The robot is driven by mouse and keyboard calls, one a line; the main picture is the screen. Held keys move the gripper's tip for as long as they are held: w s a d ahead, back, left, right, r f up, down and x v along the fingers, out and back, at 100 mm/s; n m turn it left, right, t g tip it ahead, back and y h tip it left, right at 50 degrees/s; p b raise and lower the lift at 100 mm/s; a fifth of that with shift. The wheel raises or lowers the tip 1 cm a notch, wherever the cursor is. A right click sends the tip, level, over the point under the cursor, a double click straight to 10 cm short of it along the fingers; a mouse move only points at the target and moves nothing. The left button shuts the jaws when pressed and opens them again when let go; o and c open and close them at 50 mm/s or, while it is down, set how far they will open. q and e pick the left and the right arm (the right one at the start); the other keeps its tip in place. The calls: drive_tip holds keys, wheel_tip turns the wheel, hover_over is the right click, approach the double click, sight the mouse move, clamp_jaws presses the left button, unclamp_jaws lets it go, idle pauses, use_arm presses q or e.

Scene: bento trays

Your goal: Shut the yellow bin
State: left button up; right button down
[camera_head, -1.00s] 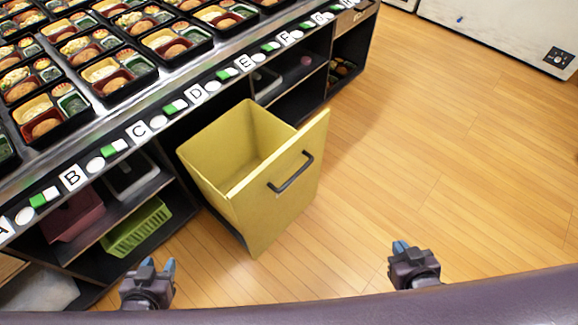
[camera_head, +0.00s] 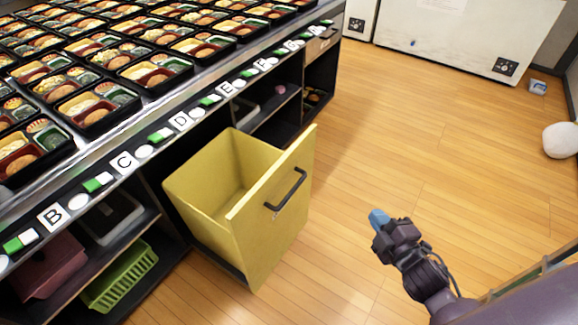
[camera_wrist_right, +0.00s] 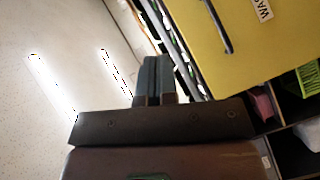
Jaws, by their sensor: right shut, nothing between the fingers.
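The yellow bin (camera_head: 272,225) is pulled out from under the counter, tilted outward, with its top open and its inside empty as far as I can see. A dark bar handle (camera_head: 286,189) is on its front panel. My right gripper (camera_head: 378,218) is shut and empty, over the floor to the right of the bin, apart from it. In the right wrist view the shut fingers (camera_wrist_right: 153,80) point toward the counter, with the bin's yellow front (camera_wrist_right: 240,40) and handle (camera_wrist_right: 217,25) at the upper right. My left gripper is not in view.
The counter (camera_head: 150,112) carries many bento trays and a row of letter labels. Shelves beside the bin hold a green basket (camera_head: 120,275) and a dark red container (camera_head: 48,265). A white freezer (camera_head: 470,35) stands at the back.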

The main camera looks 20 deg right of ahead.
drive_tip(key=w+f+n+t+y+b, duration=0.15)
drive_tip(key=w+n+y+b, duration=0.55)
drive_tip(key=n, duration=0.7)
drive_tip(key=n+g+y+b, duration=0.2)
drive_tip(key=n+g+y, duration=0.2)
drive_tip(key=n, duration=1.2)
approach(289, 159)
drive_tip(key=x, duration=0.7)
drive_tip(key=shift+a+r, duration=0.1)
drive_tip(key=shift+a, duration=0.05)
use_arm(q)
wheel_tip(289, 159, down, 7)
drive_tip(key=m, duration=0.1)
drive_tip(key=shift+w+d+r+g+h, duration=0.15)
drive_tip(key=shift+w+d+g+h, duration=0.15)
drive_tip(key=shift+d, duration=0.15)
use_arm(e)
drive_tip(key=shift+w+a, duration=0.1)
drive_tip(key=shift+w, duration=0.05)
